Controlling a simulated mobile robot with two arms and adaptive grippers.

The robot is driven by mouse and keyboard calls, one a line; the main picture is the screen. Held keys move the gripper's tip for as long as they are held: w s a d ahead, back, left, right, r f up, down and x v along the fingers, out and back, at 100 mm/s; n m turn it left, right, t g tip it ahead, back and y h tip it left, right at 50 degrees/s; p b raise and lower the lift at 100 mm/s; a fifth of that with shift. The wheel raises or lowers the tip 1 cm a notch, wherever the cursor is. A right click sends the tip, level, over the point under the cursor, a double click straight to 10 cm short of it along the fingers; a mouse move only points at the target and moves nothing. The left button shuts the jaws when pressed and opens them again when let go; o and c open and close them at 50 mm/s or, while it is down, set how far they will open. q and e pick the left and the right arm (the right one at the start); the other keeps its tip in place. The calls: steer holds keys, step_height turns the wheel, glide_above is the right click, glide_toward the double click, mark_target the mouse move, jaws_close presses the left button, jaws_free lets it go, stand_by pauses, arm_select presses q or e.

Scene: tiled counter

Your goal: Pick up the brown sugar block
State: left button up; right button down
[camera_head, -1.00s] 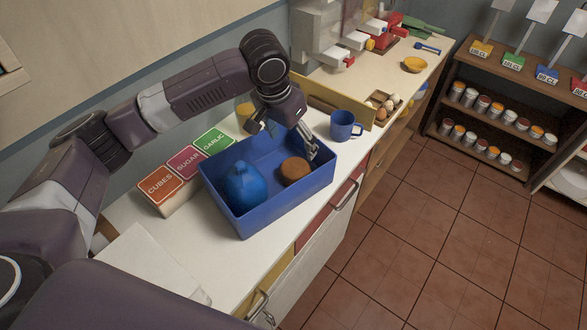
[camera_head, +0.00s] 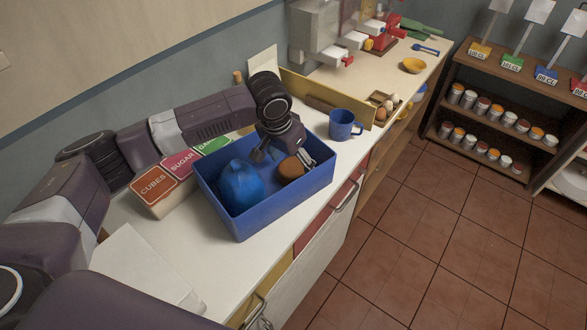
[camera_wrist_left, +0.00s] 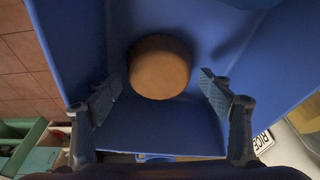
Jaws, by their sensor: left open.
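The brown sugar block (camera_head: 291,168) is a round brown piece lying in the right part of the blue box (camera_head: 262,221) on the counter. In the left wrist view the brown sugar block (camera_wrist_left: 159,66) shows whole, just ahead of the fingers and between their lines. My left gripper (camera_head: 281,156) reaches down into the box over the block, with one finger on each side. In the left wrist view my left gripper (camera_wrist_left: 158,88) is open and empty, its fingers wide apart. My right gripper is not in view.
A blue lumpy item (camera_head: 241,186) lies in the box left of the block. Labelled boxes (camera_head: 153,187) stand behind the box. A blue mug (camera_head: 342,125) stands to its right, with eggs (camera_head: 383,103) beyond. The counter's front edge is close to the box.

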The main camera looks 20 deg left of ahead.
arm_select(q)
steer(key=shift+x, duration=1.15)
steer(key=c, duration=1.3)
steer(key=shift+o, duration=0.2)
steer(key=shift+r, duration=0.1)
steer(key=shift+r, duration=0.15)
